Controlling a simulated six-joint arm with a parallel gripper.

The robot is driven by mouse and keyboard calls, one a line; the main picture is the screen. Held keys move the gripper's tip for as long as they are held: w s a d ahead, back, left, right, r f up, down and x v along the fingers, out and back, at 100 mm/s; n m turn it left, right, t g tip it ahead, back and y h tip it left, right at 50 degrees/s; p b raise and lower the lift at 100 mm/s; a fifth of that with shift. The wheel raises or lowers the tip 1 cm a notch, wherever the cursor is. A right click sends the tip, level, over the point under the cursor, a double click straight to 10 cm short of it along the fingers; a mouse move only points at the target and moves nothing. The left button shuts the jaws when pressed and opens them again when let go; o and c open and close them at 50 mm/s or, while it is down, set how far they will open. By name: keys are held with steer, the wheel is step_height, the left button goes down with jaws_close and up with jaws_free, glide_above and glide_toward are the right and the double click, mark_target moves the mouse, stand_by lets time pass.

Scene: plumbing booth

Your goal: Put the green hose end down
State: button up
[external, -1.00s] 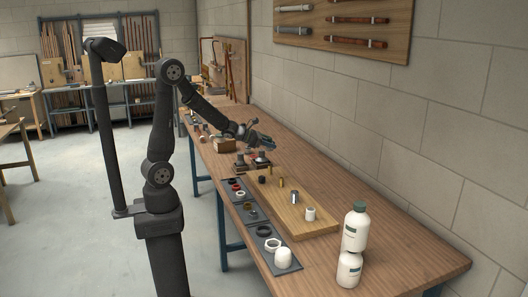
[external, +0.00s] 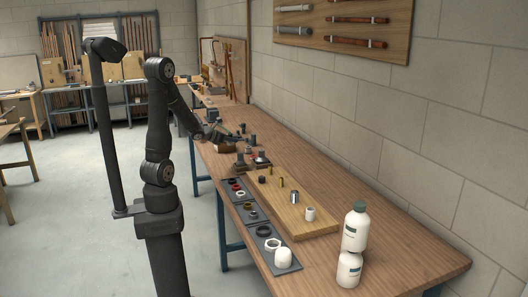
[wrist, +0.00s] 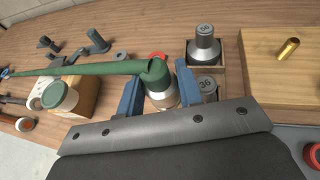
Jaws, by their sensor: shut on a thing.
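My gripper (wrist: 160,88) has its two blue fingers around the green hose end (wrist: 155,72) in the wrist view. The green hose (wrist: 85,71) runs from there to the left, tapering away over the bench. A grey metal cylindrical part (wrist: 160,98) shows between the fingers, just under the green bend; I cannot tell whether it belongs to the hose end. In the external view my gripper (external: 232,138) is low over the bench near the wooden block, and the hose is too small to make out.
A wooden block (wrist: 84,98) and a green-topped white pot (wrist: 58,97) are at left. The wooden board (external: 310,229) and white bottles (external: 355,232) are nearer the external camera.

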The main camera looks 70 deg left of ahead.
step_height(320, 180, down, 2)
steer(key=shift+f, duration=0.2)
glide_above(222, 161)
step_height(222, 161, down, 7)
steer(key=shift+f, duration=2)
steer(key=o, duration=1)
steer(key=shift+f, duration=0.1)
steer(key=shift+s+r, duration=0.15)
steer(key=shift+r, duration=0.1)
steer(key=v, duration=1.1)
steer(key=shift+s+d, duration=0.15)
steer(key=shift+s, duration=0.15)
